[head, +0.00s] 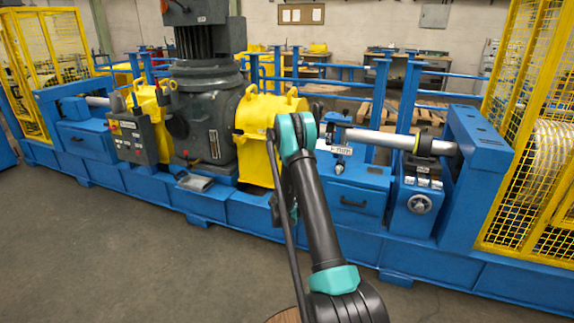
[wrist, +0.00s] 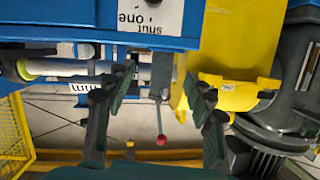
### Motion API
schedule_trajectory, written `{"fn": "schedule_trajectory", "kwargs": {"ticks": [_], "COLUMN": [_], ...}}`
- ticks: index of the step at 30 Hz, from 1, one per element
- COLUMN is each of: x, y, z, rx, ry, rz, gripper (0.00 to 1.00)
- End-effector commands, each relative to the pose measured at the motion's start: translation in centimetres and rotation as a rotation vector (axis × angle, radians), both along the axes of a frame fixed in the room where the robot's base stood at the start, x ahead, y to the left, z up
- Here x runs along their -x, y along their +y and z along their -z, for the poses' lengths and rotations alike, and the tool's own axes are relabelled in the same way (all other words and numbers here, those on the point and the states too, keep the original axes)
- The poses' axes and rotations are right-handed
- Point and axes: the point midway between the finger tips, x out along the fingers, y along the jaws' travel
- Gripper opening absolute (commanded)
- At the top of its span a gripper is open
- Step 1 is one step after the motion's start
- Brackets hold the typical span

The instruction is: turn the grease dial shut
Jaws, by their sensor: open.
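A round, pale dial-like knob (head: 420,203) is on the front of a blue box at the right of the head view. I cannot tell if it is the grease dial. In the wrist view, which looks upside down, my gripper (wrist: 160,88) is open, with its two dark fingers apart and nothing between them. A white label (wrist: 150,14) with the words "shut" and "one" is on a blue panel just beyond the fingers. No dial shows clearly there. In the head view my arm hides most of the gripper.
A thin lever with a red ball (wrist: 161,140) shows between and beyond the fingers. A yellow guard (head: 258,125) and a grey gearbox (head: 205,125) stand left of my arm. A silver shaft (head: 380,139) runs to the right. The floor in front is clear.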

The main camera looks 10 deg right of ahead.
Motion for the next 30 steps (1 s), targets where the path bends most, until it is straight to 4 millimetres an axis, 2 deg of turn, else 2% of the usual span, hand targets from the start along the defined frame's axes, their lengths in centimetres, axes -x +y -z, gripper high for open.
{"fn": "schedule_trajectory", "kwargs": {"ticks": [12, 18, 24, 30], "x": [0.0, 0.2, 0.3, 0.4], "y": [1.8, 2.8, 3.4, 3.6], "z": [-7.4, -10.3, -11.7, -12.0], "rx": [0.034, 0.044, 0.049, 0.051], "ry": [-0.115, -0.157, -0.179, -0.183], "rz": [-0.09, -0.136, -0.163, -0.171], "gripper": [0.54, 0.54, 0.54, 0.54]}}
